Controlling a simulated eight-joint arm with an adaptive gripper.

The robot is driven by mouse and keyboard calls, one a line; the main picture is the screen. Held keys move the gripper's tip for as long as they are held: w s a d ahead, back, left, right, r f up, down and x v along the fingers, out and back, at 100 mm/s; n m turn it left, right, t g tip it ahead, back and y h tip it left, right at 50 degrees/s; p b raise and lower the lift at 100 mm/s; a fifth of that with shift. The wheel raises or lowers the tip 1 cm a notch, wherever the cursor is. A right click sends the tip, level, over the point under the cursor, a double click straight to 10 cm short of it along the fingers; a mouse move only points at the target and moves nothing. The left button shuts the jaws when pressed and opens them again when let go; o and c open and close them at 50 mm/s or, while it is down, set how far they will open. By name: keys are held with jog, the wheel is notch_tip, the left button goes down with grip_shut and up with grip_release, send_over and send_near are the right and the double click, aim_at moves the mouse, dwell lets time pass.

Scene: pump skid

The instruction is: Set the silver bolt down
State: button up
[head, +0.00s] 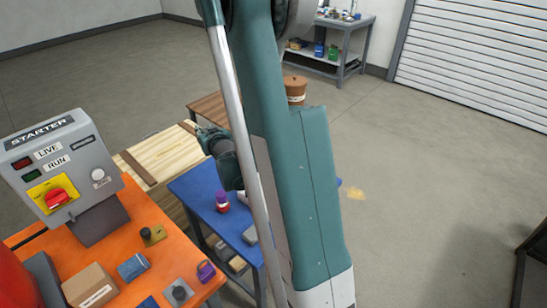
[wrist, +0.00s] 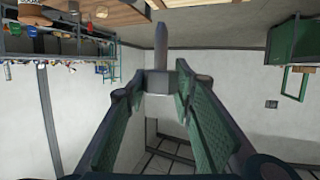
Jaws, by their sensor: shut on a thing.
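The silver bolt (wrist: 160,48) is in the wrist view, with its blocky head between my fingertips and its shank pointing away from my gripper. My gripper (wrist: 161,84) is shut on the bolt's head. The bolt is held in the air, with no surface touching it in the wrist view. In the head view my gripper (head: 204,135) is small and partly behind my arm, near the pale wooden bench and the blue table. I cannot make out the bolt there.
The blue table (head: 190,185) holds a red and purple item (head: 222,203). The pale wooden bench (head: 160,155) is behind it. The orange bench (head: 135,235) carries the starter box (head: 60,165) and several small parts. My arm hides much of the middle.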

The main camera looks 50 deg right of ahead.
jog(key=s+d+f+n+y, duration=0.2)
jog(key=d+n+y, duration=0.25)
jog(key=d, duration=0.45)
jog(key=s+d+r+n+g+y, duration=0.1)
jog(key=s+d+r+n+y, duration=0.4)
jog(key=d+r, duration=0.4)
jog(key=s+d+r+n+g+y, duration=0.1)
jog(key=s+d+r+n+y, duration=0.1)
jog(key=s+d+r+y, duration=0.65)
notch_tip(320, 180, down, 23)
jog(key=w+d+h, duration=0.2)
jog(key=h, duration=0.2)
jog(key=shift+r, duration=0.2)
jog(key=shift+f, duration=0.15)
jog(key=shift+f+b, duration=0.95)
jog(key=shift+f, duration=2.05)
